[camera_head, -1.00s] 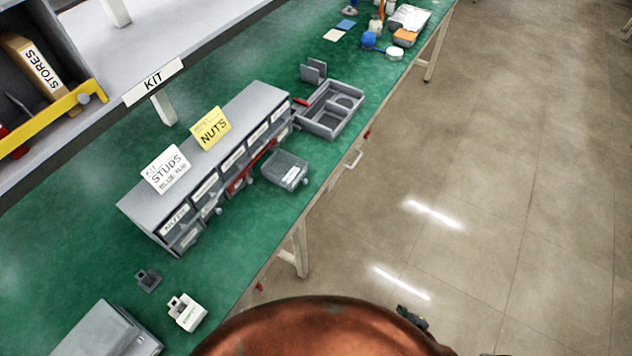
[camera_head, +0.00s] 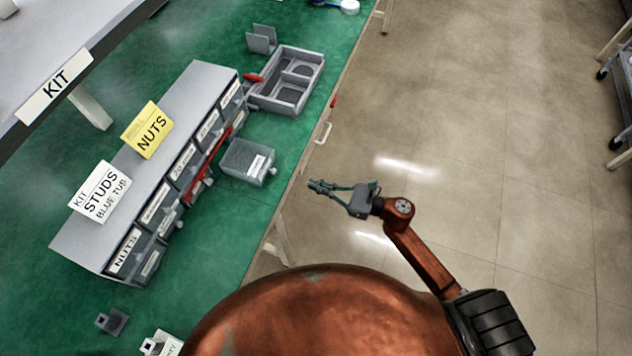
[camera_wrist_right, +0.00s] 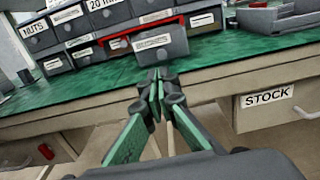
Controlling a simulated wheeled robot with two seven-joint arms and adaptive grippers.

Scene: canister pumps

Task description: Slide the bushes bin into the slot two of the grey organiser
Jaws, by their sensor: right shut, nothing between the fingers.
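The grey organiser (camera_head: 130,177) stands on the green bench, with labelled bins in its front and a red frame (camera_head: 212,165) around one slot. A loose grey bin (camera_head: 247,161) sits on the bench in front of it, apart from it. This bin (camera_wrist_right: 162,42) also shows in the right wrist view, its label towards me but too small to read. My right gripper (camera_head: 313,186) is shut and empty, off the bench's front edge, to the right of the loose bin. In the right wrist view its fingertips (camera_wrist_right: 158,75) point at the bin's front. My left gripper is out of view.
A grey divided tray (camera_head: 292,91) lies behind the loose bin. Yellow NUTS (camera_head: 147,130) and white STUDS (camera_head: 100,191) cards stand on the organiser. The bench edge has a handle (camera_head: 323,133); a STOCK drawer (camera_wrist_right: 266,98) is below. Bench between bin and edge is clear.

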